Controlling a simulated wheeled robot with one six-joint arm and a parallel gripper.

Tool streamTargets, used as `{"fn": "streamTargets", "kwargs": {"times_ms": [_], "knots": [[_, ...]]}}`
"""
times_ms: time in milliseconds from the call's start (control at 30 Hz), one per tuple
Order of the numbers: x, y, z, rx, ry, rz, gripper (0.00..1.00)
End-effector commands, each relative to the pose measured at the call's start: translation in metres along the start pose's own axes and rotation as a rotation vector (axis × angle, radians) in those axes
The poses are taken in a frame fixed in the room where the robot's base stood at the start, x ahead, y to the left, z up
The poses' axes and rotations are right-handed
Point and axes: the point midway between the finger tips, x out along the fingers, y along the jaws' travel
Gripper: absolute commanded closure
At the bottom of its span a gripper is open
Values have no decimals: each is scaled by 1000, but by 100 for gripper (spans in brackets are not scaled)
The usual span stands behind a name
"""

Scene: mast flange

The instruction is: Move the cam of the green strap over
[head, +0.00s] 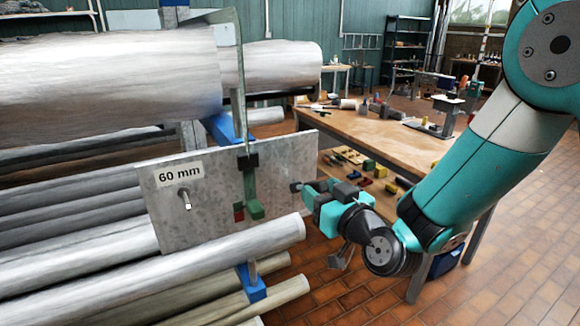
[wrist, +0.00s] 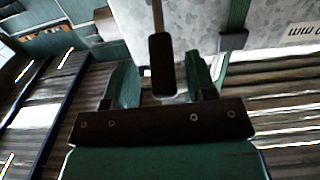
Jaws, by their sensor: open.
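The green strap (head: 240,95) hangs down over the big upper pipe and in front of a grey metal plate (head: 215,165). A dark buckle-like block (head: 248,162) sits on it, with a green end piece (head: 255,210) lower down. I cannot tell which part is the cam. My gripper (head: 308,193) is open by the plate's right edge, right of the strap. In the wrist view a dark grip on a thin rod (wrist: 160,65) shows between my green fingers (wrist: 160,80), apparently not clamped. The strap (wrist: 238,20) and its dark block (wrist: 233,41) are off to the right there.
The plate carries a "60 mm" label (head: 181,173) and a small metal peg (head: 186,200). A red piece (head: 238,212) is beside the strap's lower end. Pipes (head: 270,240) fill the rack below. A wooden workbench (head: 390,135) with loose parts stands behind my arm. Tiled floor is open at right.

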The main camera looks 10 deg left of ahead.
Motion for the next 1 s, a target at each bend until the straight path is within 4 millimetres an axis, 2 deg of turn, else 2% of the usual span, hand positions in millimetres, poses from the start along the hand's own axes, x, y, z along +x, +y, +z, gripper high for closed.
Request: {"fn": "streamTargets", "kwargs": {"times_ms": [167, 500, 700, 733, 1000], "knots": [[7, 5, -2, 0, -1, 15, 49], [11, -3, 0, -1, 1, 4, 49], [11, -3, 0, 0, 1, 4, 95], [11, -2, 0, 0, 1, 4, 100], [12, 7, -3, -1, -13, 16, 100]]}}
